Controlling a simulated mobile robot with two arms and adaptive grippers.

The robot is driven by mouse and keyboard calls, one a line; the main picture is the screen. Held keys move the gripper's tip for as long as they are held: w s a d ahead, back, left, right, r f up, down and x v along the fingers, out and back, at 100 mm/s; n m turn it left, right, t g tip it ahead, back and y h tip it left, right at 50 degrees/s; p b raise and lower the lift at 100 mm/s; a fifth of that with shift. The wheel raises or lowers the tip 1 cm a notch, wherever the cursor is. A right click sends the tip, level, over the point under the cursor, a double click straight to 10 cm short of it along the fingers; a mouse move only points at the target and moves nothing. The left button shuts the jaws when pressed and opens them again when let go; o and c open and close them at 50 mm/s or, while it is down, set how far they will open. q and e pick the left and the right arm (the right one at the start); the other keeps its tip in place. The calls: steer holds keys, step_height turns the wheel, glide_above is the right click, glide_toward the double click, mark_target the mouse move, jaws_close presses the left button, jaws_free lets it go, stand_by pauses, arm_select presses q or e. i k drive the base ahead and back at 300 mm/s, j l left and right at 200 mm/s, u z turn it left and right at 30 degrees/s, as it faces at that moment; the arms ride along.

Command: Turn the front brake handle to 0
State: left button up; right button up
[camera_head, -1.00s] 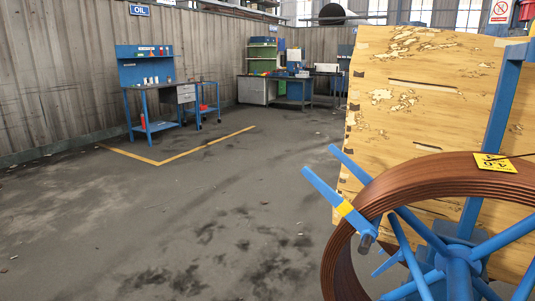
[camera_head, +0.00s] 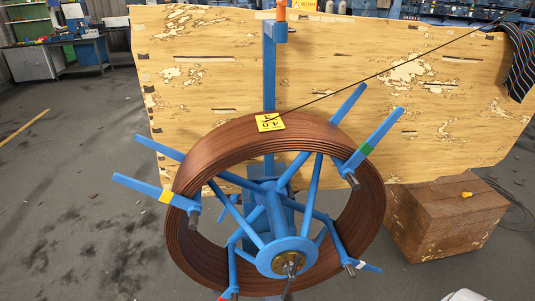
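A blue spoked reel (camera_head: 275,225) carries a thick brown coil of pipe (camera_head: 200,160) with a yellow number tag (camera_head: 270,122) on its top. Its hub has a round brass-coloured disc (camera_head: 288,263) at the centre. A blue post (camera_head: 269,80) stands behind the reel, with an orange part (camera_head: 282,8) at its top, cut by the upper edge of the view. I cannot tell which part is the front brake handle, and no 0 mark is readable. Neither of my grippers is in view.
A large worn wooden panel (camera_head: 210,60) stands behind the reel. A wooden crate (camera_head: 445,225) with a small yellow item (camera_head: 466,194) stands at the right. A thin dark line runs from the coil to the upper right.

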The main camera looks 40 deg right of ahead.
mark_target(289, 268)
steer(key=z, duration=1.3)
